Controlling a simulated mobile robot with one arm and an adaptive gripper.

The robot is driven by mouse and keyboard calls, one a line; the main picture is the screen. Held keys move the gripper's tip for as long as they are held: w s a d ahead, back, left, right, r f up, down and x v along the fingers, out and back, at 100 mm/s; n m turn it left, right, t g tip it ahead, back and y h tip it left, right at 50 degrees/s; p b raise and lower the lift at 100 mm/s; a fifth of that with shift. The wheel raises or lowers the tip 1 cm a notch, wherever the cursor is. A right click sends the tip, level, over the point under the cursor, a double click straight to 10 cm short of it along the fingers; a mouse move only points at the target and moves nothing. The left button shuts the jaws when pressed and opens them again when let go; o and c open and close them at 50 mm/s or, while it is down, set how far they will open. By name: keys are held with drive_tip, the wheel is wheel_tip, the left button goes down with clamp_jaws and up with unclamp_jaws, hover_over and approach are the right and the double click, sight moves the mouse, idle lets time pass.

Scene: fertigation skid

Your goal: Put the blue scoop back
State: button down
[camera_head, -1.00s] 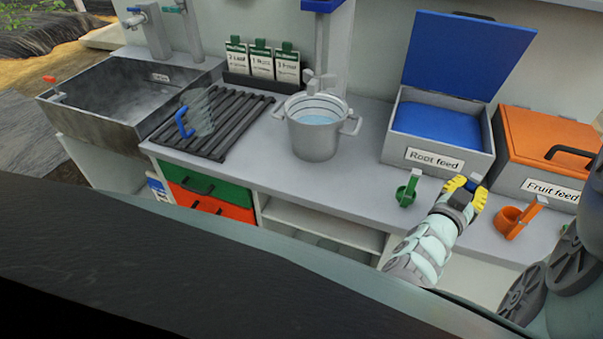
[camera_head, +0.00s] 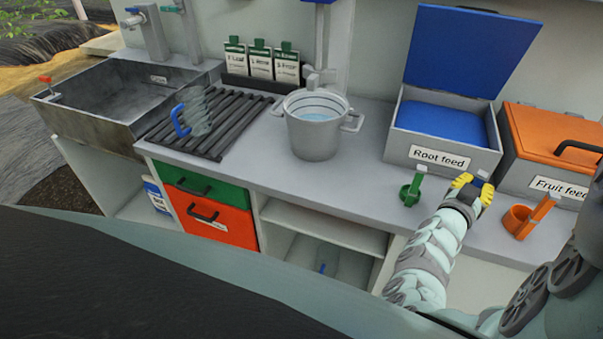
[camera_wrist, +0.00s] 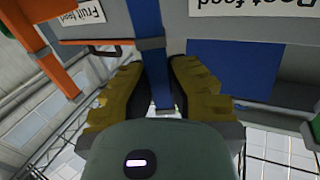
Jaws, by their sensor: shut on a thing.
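My gripper (camera_head: 471,188), with yellow fingertips, is shut on the blue scoop in front of the Root feed box (camera_head: 430,163). The scoop's bowl cannot be made out. My gripper is between a green scoop (camera_head: 411,189) and an orange scoop (camera_head: 523,219) at the counter's front. Whether the blue scoop touches the counter or a holder is hidden.
The Root feed box's blue lid (camera_head: 470,48) is open, with blue inside. The orange-lidded Fruit feed box (camera_head: 555,135) is closed. A pot of water (camera_head: 313,130) stands left on the counter. A blue-handled clear jug (camera_head: 197,112) stands on the black rack.

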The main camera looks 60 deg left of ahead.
drive_tip(key=c, duration=1.1)
unclamp_jaws()
drive_tip(key=shift+c, duration=0.2)
drive_tip(key=shift+s+r, duration=0.1)
